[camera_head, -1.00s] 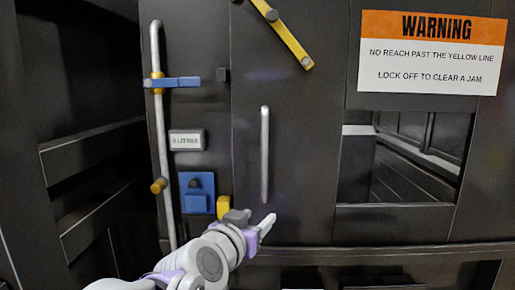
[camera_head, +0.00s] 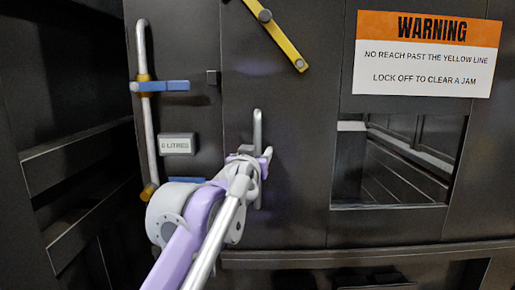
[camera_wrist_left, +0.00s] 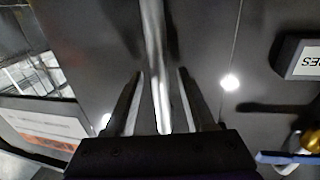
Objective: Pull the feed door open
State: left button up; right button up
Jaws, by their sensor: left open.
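The feed door (camera_head: 290,120) is a dark panel that looks shut in the head view. Its upright silver bar handle (camera_head: 257,127) stands near the panel's left side. My left gripper (camera_head: 256,158) is at the handle's lower half and hides part of it. In the left wrist view the handle (camera_wrist_left: 154,60) runs between the two dark fingers of the gripper (camera_wrist_left: 158,90), with a gap on each side. The gripper is open around the handle and not closed on it. My right gripper is not in view.
A yellow bar (camera_head: 275,33) lies slanted above the handle. A long silver rod (camera_head: 148,110) with a blue lever (camera_head: 165,86) stands to the left, beside a small label (camera_head: 177,144). A warning sign (camera_head: 425,53) hangs above a square opening (camera_head: 395,165) on the right.

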pick_arm(q)
jog(key=shift+w, duration=0.3)
grip_shut()
dwell(1.3)
